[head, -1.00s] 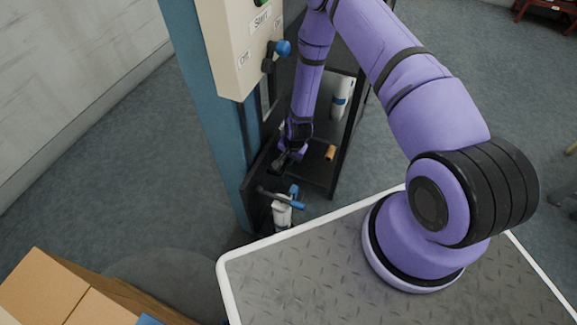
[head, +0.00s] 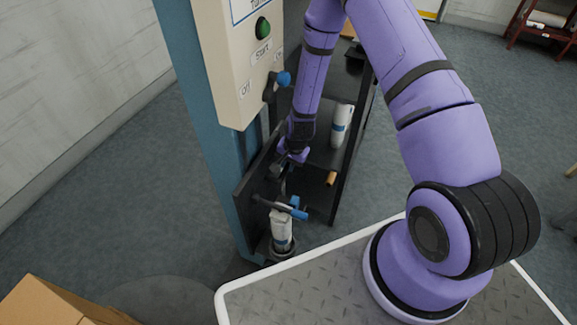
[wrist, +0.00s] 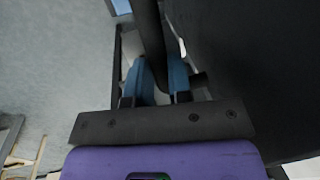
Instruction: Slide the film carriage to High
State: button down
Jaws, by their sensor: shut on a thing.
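The film carriage (head: 281,232) carries a white roll upright beside the teal post, with a dark bar (head: 265,202) across its top. My gripper (head: 296,207) is at the right end of this bar, with blue fingers on it. In the wrist view, the two blue fingers of my gripper (wrist: 160,82) stand either side of a dark rod (wrist: 152,35) and are shut on it. The exact contact is partly hidden in shadow. No High mark is readable in these views.
A dark shelf (head: 345,175) behind holds a white roll (head: 341,125) and a small orange roll (head: 331,178). A cardboard box (head: 45,305) lies lower left.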

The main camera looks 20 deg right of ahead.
jog(key=shift+w+r, duration=0.15)
jog(key=shift+r, duration=0.1)
jog(key=c, duration=1.1)
grip_release()
jog(key=shift+o, duration=0.2)
notch_tip(320, 180, up, 11)
jog(key=s+d, duration=0.1)
jog(key=shift+s+d+f, duration=0.15)
jog(key=shift+s+d, duration=0.1)
jog(key=shift+s, duration=0.15)
